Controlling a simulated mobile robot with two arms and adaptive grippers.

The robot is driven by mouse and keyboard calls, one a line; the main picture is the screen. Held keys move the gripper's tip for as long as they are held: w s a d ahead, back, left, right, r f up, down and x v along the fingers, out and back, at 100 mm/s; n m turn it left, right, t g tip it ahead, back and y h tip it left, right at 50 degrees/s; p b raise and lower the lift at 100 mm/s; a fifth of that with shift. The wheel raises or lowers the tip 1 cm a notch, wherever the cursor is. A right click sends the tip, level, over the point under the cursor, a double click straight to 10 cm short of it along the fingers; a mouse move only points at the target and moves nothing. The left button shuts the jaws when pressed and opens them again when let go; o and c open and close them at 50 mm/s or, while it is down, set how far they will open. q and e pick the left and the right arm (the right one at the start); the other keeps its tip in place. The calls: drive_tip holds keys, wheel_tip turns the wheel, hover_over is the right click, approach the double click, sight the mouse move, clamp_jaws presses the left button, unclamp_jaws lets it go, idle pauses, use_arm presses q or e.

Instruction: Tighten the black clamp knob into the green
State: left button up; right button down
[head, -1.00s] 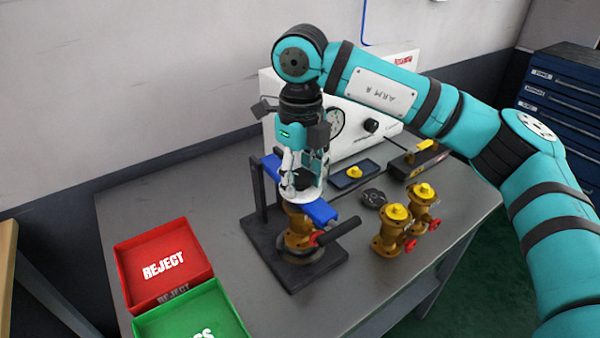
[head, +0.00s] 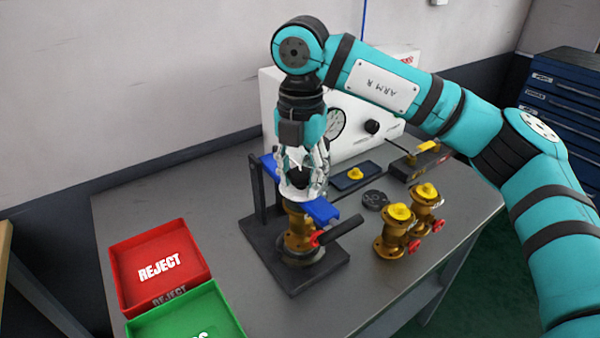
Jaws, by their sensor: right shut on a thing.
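My right gripper (head: 301,188) points straight down over the clamp fixture and is shut on the black clamp knob (head: 298,181). The knob is mostly hidden between the pale fingers. Beneath it a blue clamp bar (head: 321,210) spans the fixture. Under the bar a brass valve (head: 298,232) stands upright on the black fixture base (head: 322,268). A black handle (head: 340,229) sticks out to the right of the valve. No green mark on the clamp can be made out. My left gripper is out of view.
Two brass valves with yellow caps (head: 400,212) stand right of the fixture. A black round part (head: 375,199) lies behind them. A red reject tray (head: 205,271) and a green tray (head: 230,318) sit at the left. A white gauge box (head: 352,146) stands behind.

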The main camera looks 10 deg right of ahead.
drive_tip(key=c, duration=0.8)
unclamp_jaws()
drive_tip(key=shift+f, duration=0.15)
drive_tip(key=shift+c, duration=0.2)
drive_tip(key=n, duration=0.2)
drive_tip(key=shift+n, duration=0.3)
drive_tip(key=n, duration=0.4)
drive_tip(key=shift+n+p, duration=0.3)
drive_tip(key=n, duration=0.6)
drive_tip(key=shift+n, duration=0.3)
